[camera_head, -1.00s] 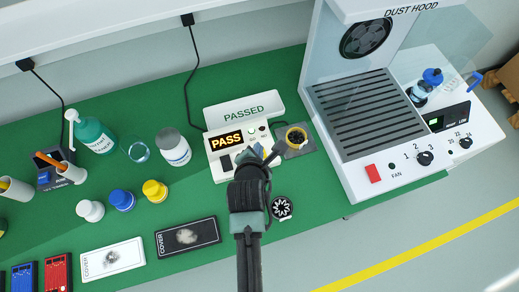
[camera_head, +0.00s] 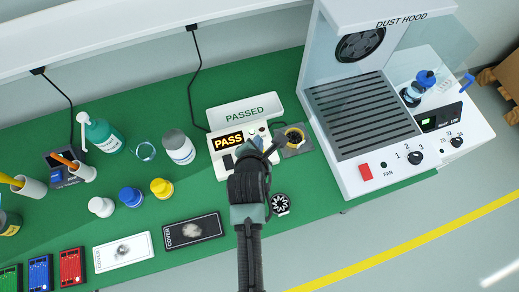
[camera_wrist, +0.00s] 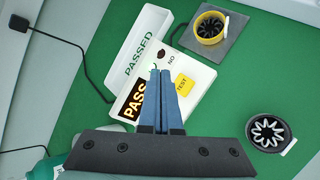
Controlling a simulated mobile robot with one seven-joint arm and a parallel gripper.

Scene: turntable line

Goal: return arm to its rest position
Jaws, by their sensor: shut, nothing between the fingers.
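My gripper (camera_wrist: 160,98) is shut and empty, its blue fingers together in the wrist view. In the head view my arm reaches up from the bottom edge, and the gripper (camera_head: 270,147) is over the right part of the test box. The white test box (camera_head: 228,150) has a lit PASS display and a tray marked PASSED (camera_head: 246,111) behind it. A yellow ring with a black fan-like part (camera_wrist: 209,26) sits on a grey plate right of the box. Whether the fingers touch the box cannot be told.
A black round part with a white star pattern (camera_head: 280,204) lies on the green table (camera_head: 330,180). The dust hood (camera_head: 360,120) stands at right.

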